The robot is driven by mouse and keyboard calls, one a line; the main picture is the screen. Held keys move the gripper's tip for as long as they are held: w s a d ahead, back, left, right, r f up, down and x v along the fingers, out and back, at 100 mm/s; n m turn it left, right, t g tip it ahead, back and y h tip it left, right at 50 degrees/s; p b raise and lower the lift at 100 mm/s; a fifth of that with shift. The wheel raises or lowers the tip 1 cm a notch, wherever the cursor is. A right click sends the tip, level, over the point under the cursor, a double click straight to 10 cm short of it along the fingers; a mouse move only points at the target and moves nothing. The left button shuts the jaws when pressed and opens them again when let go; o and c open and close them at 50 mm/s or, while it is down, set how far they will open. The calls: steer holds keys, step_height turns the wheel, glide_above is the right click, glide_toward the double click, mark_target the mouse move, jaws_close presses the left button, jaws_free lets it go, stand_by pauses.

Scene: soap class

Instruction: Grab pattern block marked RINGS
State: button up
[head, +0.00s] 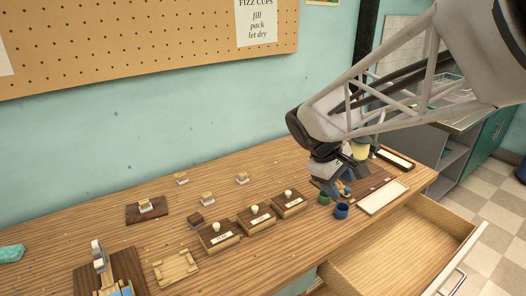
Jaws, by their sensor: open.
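Three wooden blocks with pale round knobs and white front labels stand in a slanting row on the table: a near-left block (218,237), a middle block (257,217) and a far-right block (288,204). The labels are too small to read surely, so I cannot tell which one is marked RINGS. My gripper (338,188) is at the right of the row, low over the table by the small cups, apart from the blocks. It is open; its fingers are partly hidden and I see no block between them.
A green cup (323,198) and a blue cup (341,211) stand close to my gripper. A white-topped tray (383,198) lies right of them. An open drawer (400,250) juts out below. Small stamp-like blocks (182,178) and a light wooden frame (176,268) lie left.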

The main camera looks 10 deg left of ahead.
steer(key=w+a+f+n+t+h, duration=0.15)
steer(key=w+a+f+n, duration=0.3)
steer(key=w+a, duration=0.55)
steer(key=n+t+h, duration=0.3)
steer(key=n+t, duration=0.4)
steer(key=n, duration=0.6)
glide_toward(205, 195)
steer(key=x, duration=0.3)
steer(key=shift+w+d+f+m, duration=0.2)
steer(key=shift+m, duration=0.05)
steer(key=shift+x, duration=1.3)
steer(key=shift+x, duration=2.6)
